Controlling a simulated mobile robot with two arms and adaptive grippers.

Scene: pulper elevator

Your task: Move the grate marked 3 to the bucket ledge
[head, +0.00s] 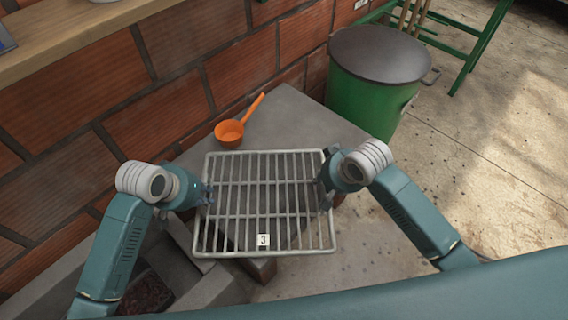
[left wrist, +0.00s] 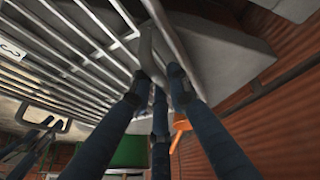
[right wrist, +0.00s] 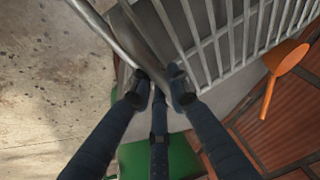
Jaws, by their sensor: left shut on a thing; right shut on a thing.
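The grate marked 3 (head: 270,252) is a pale metal rack of bars with a white tag near its front edge. It is held roughly level above the front of a grey ledge (head: 290,112). My left gripper (head: 207,194) is shut on its left side bar; the left wrist view shows the fingers (left wrist: 160,84) at the frame. My right gripper (head: 328,186) is shut on its right side bar, with the fingers (right wrist: 160,84) at the frame in the right wrist view. Whether the grate touches anything below is hard to tell.
An orange scoop (head: 229,132) lies on the ledge near the brick wall (head: 170,105). A green bucket (head: 365,108) with a dark lid stands behind the ledge. A trough with dark contents (head: 145,292) is at lower left. Open concrete floor (head: 480,180) lies to the right.

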